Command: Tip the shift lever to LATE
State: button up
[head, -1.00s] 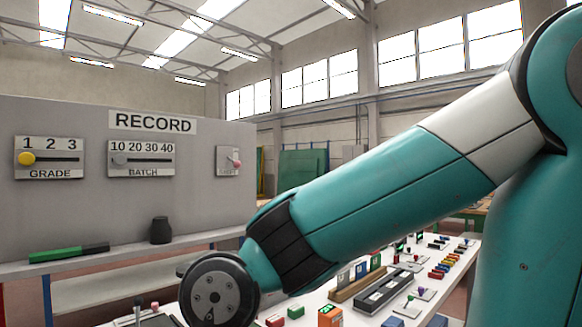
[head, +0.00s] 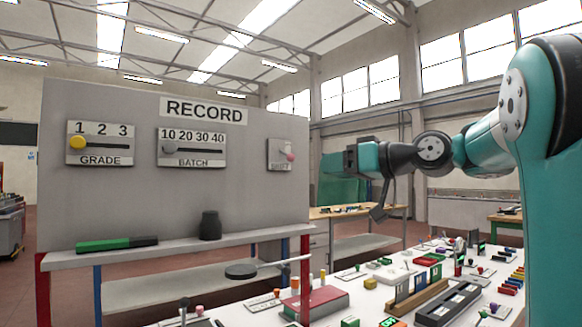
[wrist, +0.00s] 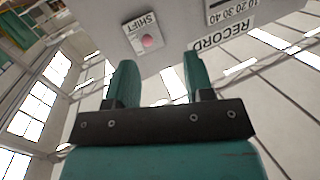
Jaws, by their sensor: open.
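The shift lever is a small lever with a pink knob (head: 290,157) on a pale plate (head: 274,146) marked SHIFT, at the right of the grey RECORD board. The knob sits at the plate's right side in the head view. No EARLY or LATE mark is legible. In the wrist view the pink knob (wrist: 147,41) shows beyond the fingertips, between them in the picture and nearer the left one. My gripper (wrist: 158,65) has its teal fingers apart with nothing between them. In the head view my gripper (head: 332,163) is right of the plate, apart from the lever.
The board also carries a GRADE slider (head: 78,143) and a BATCH slider (head: 171,147). A white table crowded with small parts lies at the lower right.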

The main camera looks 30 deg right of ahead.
aim_at(294, 158)
jog(key=s+d+r+t, duration=0.1)
jog(key=d+r, duration=0.2)
jog(key=d, duration=0.1)
jog(key=shift+h, duration=0.3)
jog(key=p+x, duration=0.2)
jog(key=x, duration=0.6)
jog(key=p+x, duration=0.2)
jog(key=x, duration=0.6)
jog(key=shift+w+a+f, duration=0.1)
jog(key=shift+w+a, duration=0.15)
jog(key=shift+a, duration=0.05)
jog(key=shift+p, duration=0.3)
grip_shut()
